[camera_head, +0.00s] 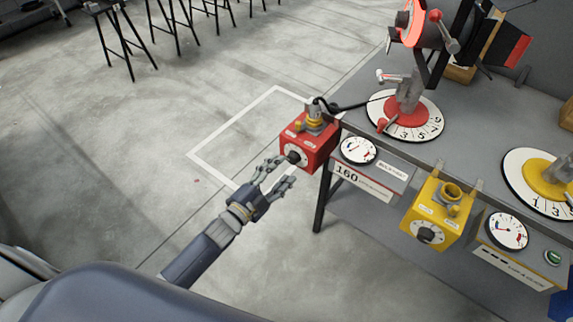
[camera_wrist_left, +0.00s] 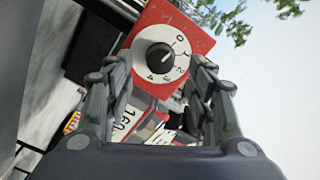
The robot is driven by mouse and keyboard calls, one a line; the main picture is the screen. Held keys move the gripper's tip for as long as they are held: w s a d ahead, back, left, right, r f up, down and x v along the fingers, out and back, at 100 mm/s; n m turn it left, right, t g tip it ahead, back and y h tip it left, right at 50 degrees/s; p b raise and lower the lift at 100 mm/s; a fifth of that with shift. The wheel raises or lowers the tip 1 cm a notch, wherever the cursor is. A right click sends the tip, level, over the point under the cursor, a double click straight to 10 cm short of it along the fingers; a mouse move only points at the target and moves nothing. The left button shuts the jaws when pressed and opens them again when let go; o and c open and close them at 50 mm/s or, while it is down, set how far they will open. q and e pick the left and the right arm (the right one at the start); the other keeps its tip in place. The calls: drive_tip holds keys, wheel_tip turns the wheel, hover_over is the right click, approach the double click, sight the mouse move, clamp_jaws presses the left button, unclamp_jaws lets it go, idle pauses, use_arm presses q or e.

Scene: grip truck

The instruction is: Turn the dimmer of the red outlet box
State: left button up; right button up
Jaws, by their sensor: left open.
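The red outlet box (camera_head: 312,139) hangs at the left front corner of the workbench in the head view. Its black dimmer knob (camera_head: 293,157) sits on a white dial face. In the left wrist view the knob appears between the open fingers (camera_wrist_left: 155,78). I cannot tell whether they touch it. My right gripper is not in view.
A yellow outlet box (camera_head: 424,207) with its own knob is to the right on the workbench (camera_head: 455,155). A gauge panel reading 160 (camera_head: 362,183) sits between the boxes. A black cable (camera_head: 348,107) leads from the red box's top. Stools (camera_head: 125,45) stand far back; the floor to the left is clear.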

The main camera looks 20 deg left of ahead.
use_arm(q)
drive_tip(key=v, duration=0.8)
drive_tip(key=s+a+f+n+g+y, duration=0.1)
drive_tip(key=s+f+n+g+y, duration=0.2)
drive_tip(key=f, duration=0.6)
drive_tip(key=s+a+f+n+g, duration=0.2)
drive_tip(key=s+f, duration=0.3)
drive_tip(key=f, duration=0.4)
drive_tip(key=s+a+f+n+g+y, duration=0.1)
drive_tip(key=s+f+n+g+y, duration=0.15)
drive_tip(key=f, duration=0.65)
drive_tip(key=s+f+n+g, duration=0.2)
drive_tip(key=s+f, duration=0.3)
drive_tip(key=s, duration=0.4)
drive_tip(key=s+d+f+n+g, duration=0.1)
drive_tip(key=s+f, duration=0.4)
drive_tip(key=s, duration=0.5)
drive_tip(key=s+f+n+g, duration=0.3)
drive_tip(key=s+f+g, duration=0.2)
drive_tip(key=s, duration=0.5)
drive_tip(key=shift+d+f+y, duration=0.2)
drive_tip(key=shift+f+y, duration=0.15)
drive_tip(key=shift+f, duration=0.15)
drive_tip(key=shift+g, duration=0.25)
drive_tip(key=c, duration=0.4)
drive_tip(key=shift+w, duration=0.15)
